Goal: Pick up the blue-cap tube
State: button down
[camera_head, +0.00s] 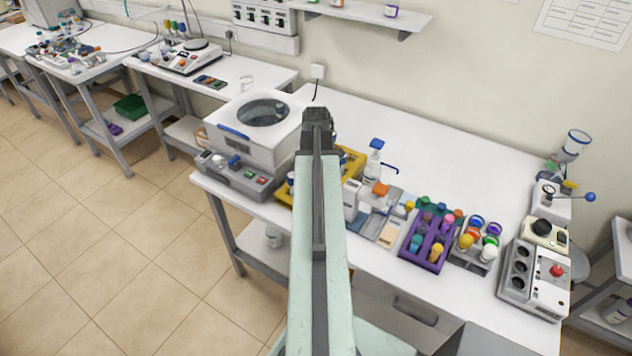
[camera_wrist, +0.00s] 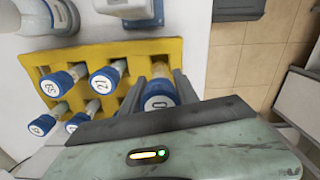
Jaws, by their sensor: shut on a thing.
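A yellow rack (camera_wrist: 190,47) holds several tubes with numbered blue caps, such as one marked 21 (camera_wrist: 107,77) and another beside it (camera_wrist: 62,80). My gripper (camera_wrist: 161,88) is shut on a blue-cap tube (camera_wrist: 158,101) marked 0, with one finger on each side just below the cap. This tube is at the right part of the rack; I cannot tell whether its lower end is still in a slot. In the head view my arm hides the fingers and the held tube, and the yellow rack (camera_head: 352,160) shows partly behind it.
A white centrifuge (camera_head: 250,125) stands left of my arm on the bench. A purple rack (camera_head: 428,248) with coloured caps and a white device (camera_head: 537,275) stand to the right. The bench top behind them (camera_head: 440,160) is mostly clear.

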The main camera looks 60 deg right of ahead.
notch_tip(320, 180, up, 12)
jog(key=p, duration=0.9)
jog(key=shift+f+p, duration=0.2)
jog(key=shift+p, duration=0.15)
jog(key=shift+f, duration=0.15)
